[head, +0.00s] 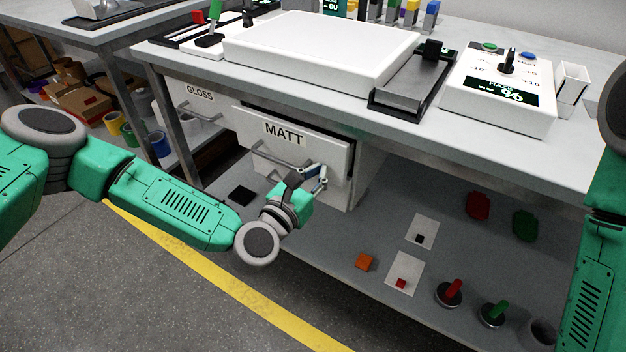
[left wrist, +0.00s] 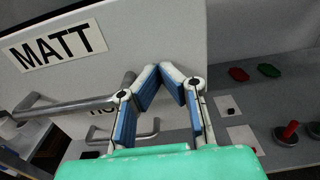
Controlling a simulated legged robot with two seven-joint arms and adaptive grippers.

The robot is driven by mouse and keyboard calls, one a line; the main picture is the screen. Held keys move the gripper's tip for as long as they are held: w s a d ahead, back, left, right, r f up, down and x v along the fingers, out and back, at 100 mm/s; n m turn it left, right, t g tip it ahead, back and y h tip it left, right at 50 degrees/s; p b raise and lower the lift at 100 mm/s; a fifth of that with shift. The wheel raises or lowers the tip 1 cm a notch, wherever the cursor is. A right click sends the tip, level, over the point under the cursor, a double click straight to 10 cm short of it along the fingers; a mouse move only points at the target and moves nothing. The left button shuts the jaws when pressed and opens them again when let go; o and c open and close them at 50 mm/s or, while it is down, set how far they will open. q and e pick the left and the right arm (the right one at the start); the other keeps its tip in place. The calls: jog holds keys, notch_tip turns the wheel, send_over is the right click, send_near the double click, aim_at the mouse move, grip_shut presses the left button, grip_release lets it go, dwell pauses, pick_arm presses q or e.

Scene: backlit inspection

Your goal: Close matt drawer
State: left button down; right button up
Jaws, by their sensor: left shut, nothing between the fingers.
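The matt drawer has a pale front (head: 285,148) with a black-on-white MATT label and a grey bar handle. My left gripper (head: 320,174) is shut and empty at the front's lower right, right of the handle. In the left wrist view its blue-padded fingertips (left wrist: 160,72) meet before the front; I cannot tell whether they touch it.
A gloss drawer (head: 200,100) is to the left. The workbench top (head: 460,140) above holds a white light panel (head: 320,48) and a control box (head: 500,90). The lower shelf (head: 330,235) carries red and green parts and an orange block (head: 364,262). My right arm shows at the right edge.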

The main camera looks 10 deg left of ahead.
aim_at(330, 163)
pick_arm(q)
jog(key=shift+d, duration=0.25)
jog(key=b+x, duration=0.2)
jog(key=x, duration=0.2)
jog(key=shift+f, duration=0.15)
jog(key=shift+w+a+r, duration=0.15)
jog(key=shift+w+r, duration=0.05)
jog(key=shift+r, duration=0.1)
